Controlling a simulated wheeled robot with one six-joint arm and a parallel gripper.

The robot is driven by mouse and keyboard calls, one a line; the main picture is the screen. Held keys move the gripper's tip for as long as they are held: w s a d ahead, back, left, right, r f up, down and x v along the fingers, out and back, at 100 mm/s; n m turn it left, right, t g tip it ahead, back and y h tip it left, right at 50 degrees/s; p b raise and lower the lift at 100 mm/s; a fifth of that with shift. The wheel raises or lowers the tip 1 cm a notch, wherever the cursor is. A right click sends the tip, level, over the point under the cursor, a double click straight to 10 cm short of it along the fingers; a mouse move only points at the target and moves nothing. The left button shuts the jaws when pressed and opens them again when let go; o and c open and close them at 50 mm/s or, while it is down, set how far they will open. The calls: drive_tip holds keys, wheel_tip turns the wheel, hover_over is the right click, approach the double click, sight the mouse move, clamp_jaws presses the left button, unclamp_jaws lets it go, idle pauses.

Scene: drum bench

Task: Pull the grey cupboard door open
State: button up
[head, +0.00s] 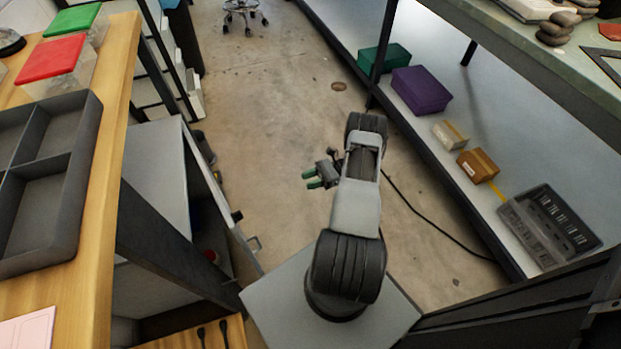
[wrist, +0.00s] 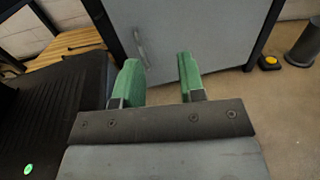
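The grey cupboard stands under the wooden bench at the left in the head view. Its grey door (wrist: 205,35) fills the upper middle of the wrist view, with an upright bar handle (wrist: 141,47) left of centre. In the head view the door is seen nearly edge-on, and the handle (head: 254,243) sticks out to the right. I cannot tell for sure how far the door stands open. My gripper (head: 311,178) is over the floor, right of the door and apart from it. In the wrist view its green fingers (wrist: 157,66) are open with nothing between them.
The wooden bench (head: 122,75) holds a grey divided tray (head: 88,165) and red and green lidded boxes. A shelf with purple (head: 422,90) and green boxes runs along the right. A black cable (head: 430,222) lies on the floor. The floor between is mostly clear.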

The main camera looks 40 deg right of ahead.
drive_tip(key=shift+s+a, duration=0.15)
drive_tip(key=shift+s, duration=0.2)
drive_tip(key=shift+r, duration=0.1)
idle(0.3)
drive_tip(key=a+r+n+g+h+p, duration=0.25)
drive_tip(key=r+n+p, duration=0.2)
drive_tip(key=r, duration=0.65)
drive_tip(key=w+a+r+n+g+h+p, duration=0.1)
drive_tip(key=a+r+n+g+h+p, duration=0.25)
drive_tip(key=r, duration=0.85)
drive_tip(key=a+r+n+g+h+p, duration=0.1)
drive_tip(key=a+r+n+h+p, duration=0.4)
drive_tip(key=r, duration=0.6)
drive_tip(key=s+a+r+n+t+h+p, duration=0.2)
drive_tip(key=r+p, duration=0.3)
drive_tip(key=r, duration=0.4)
drive_tip(key=s+a+r+n+t+h+p, duration=0.2)
drive_tip(key=s+r+p, duration=0.3)
drive_tip(key=r, duration=0.4)
drive_tip(key=s+a+r+n+t+h+p, duration=0.2)
drive_tip(key=r+p, duration=0.3)
drive_tip(key=r, duration=0.4)
drive_tip(key=shift+s+a+n+t+h+p, duration=0.15)
drive_tip(key=shift+s+n+t+h+p, duration=0.15)
drive_tip(key=shift+s+n, duration=0.5)
drive_tip(key=shift+w, duration=0.15)
